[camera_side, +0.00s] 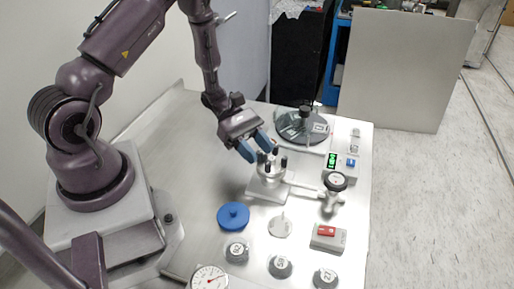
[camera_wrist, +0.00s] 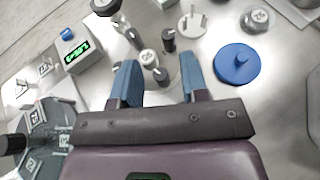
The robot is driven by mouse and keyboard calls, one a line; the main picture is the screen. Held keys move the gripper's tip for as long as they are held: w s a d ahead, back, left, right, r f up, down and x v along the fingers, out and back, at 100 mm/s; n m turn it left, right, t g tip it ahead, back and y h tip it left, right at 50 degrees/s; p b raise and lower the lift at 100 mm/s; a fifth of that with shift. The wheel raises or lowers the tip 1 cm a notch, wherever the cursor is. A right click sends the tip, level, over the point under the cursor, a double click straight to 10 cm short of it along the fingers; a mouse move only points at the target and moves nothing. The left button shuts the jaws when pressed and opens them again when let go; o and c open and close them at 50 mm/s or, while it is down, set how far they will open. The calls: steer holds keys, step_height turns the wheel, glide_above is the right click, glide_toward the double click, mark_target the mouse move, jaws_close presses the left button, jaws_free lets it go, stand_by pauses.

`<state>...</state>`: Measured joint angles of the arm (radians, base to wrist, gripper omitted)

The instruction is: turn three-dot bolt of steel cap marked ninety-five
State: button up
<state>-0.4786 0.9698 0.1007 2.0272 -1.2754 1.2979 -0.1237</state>
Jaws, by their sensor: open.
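My gripper (camera_side: 256,146) is open and empty, its blue fingers tilted down just above and left of the small steel vessel (camera_side: 268,176). Several upright black-topped bolts (camera_side: 284,162) stand around the vessel's top. In the wrist view my gripper (camera_wrist: 160,75) has its two fingers well apart. Between and beyond them show a steel cap (camera_wrist: 149,58) with a dark mark on top and several black bolts (camera_wrist: 168,40). One bolt (camera_wrist: 160,75) lies between the fingertips. I cannot read the mark or the bolts' dots; my fingers hide part of the vessel.
A blue disc (camera_side: 233,215) and several grey marked caps (camera_side: 281,265) lie on the steel table's front. A gauge valve (camera_side: 336,183), green display box (camera_side: 341,166), red switch (camera_side: 328,236) and dial (camera_side: 208,279) stand around. A dark round carousel (camera_side: 302,126) stands behind.

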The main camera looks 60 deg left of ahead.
jaws_close()
steer(key=n+t+y, duration=0.1)
steer(key=n+t, duration=0.2)
steer(key=shift+s+n+t+y, duration=0.2)
steer(key=shift+n+t+y, duration=0.1)
steer(key=shift+y, duration=0.1)
steer(key=n+t+y, duration=0.2)
steer(key=n+t, duration=0.1)
steer(key=shift+s+d+n+y, duration=0.1)
steer(key=shift+d+n+y, duration=0.1)
steer(key=shift+n+y, duration=0.15)
steer(key=n+t+y, duration=0.2)
steer(key=n+y, duration=0.1)
steer(key=shift+s+d, duration=0.1)
steer(key=shift+n+t+y, duration=0.4)
steer(key=shift+n+y, duration=0.65)
steer(key=shift+y, duration=0.3)
